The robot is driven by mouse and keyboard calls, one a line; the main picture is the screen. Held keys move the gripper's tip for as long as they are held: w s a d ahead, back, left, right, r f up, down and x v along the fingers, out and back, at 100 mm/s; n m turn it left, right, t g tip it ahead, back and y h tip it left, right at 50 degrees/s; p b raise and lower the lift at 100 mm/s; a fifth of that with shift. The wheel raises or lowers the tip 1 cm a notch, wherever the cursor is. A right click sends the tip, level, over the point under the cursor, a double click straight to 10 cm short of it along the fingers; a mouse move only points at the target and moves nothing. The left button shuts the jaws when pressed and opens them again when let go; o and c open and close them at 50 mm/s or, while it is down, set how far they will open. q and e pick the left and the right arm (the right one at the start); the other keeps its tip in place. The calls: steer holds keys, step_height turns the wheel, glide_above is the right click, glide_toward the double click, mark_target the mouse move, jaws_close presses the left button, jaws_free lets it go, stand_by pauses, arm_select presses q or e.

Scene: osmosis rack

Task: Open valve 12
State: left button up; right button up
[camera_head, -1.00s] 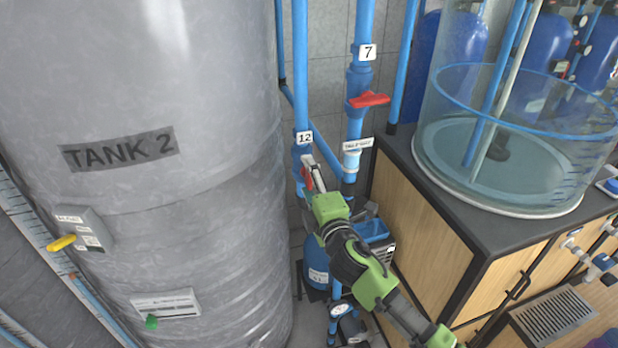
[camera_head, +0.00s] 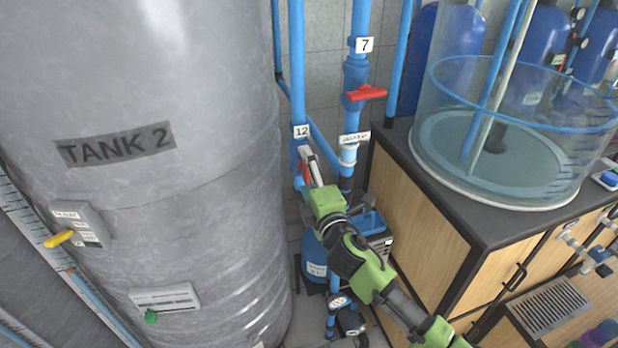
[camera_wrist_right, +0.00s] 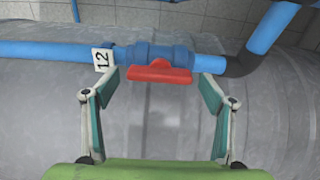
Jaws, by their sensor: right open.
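Valve 12 is a blue valve body (camera_wrist_right: 157,53) with a red handle (camera_wrist_right: 160,71), on a blue pipe with a white 12 tag (camera_wrist_right: 103,60). In the right wrist view the handle lies in line with the pipe. In the head view the tag (camera_head: 301,131) shows, and the red handle (camera_head: 306,172) is mostly hidden by my right gripper (camera_head: 306,157). My right gripper (camera_wrist_right: 158,84) is open, its two fingers on either side of the red handle, with gaps to its ends. My left gripper is not in view.
A large grey tank (camera_head: 170,230) labelled TANK 2 stands close on the left. Valve 7 has a red handle (camera_head: 366,93) on the neighbouring pipe. A wooden cabinet (camera_head: 420,220) carries a clear cylindrical vessel (camera_head: 520,140) on the right.

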steer(key=v, duration=1.2)
steer(key=s+d+f+m+g+h+b, duration=0.1)
steer(key=d+f+m+g, duration=0.15)
steer(key=f, duration=0.85)
steer(key=s+d+f+m+g+h+b, duration=0.1)
steer(key=d+f+m+b, duration=0.15)
steer(key=f, duration=0.95)
steer(key=d+f+m+g+h+b, duration=0.15)
steer(key=d+f, duration=0.25)
steer(key=f, duration=0.7)
steer(key=s+d+f+m+g+h+b, duration=0.1)
steer(key=s+d+f+m+g, duration=0.15)
steer(key=s+f, duration=0.65)
steer(key=s+d+f+m+g+h+b, duration=0.15)
steer(key=s+d+f, duration=0.3)
steer(key=f, duration=0.75)
steer(key=s+d+f+m+g+b, duration=0.1)
steer(key=s+f+m+g, duration=0.1)
steer(key=s+f, duration=0.4)
steer(key=s+d+f+m+g+b, duration=0.1)
steer(key=s+f+m, duration=0.3)
steer(key=s, duration=1.3)
steer(key=s+d+f+m+g+b, duration=0.1)
steer(key=s+d+f+m+g, duration=0.1)
steer(key=s+f, duration=0.7)
steer(key=s+m+g, duration=0.1)
steer(key=s+g, duration=0.1)
steer(key=s, duration=0.1)
steer(key=shift+w, duration=0.1)
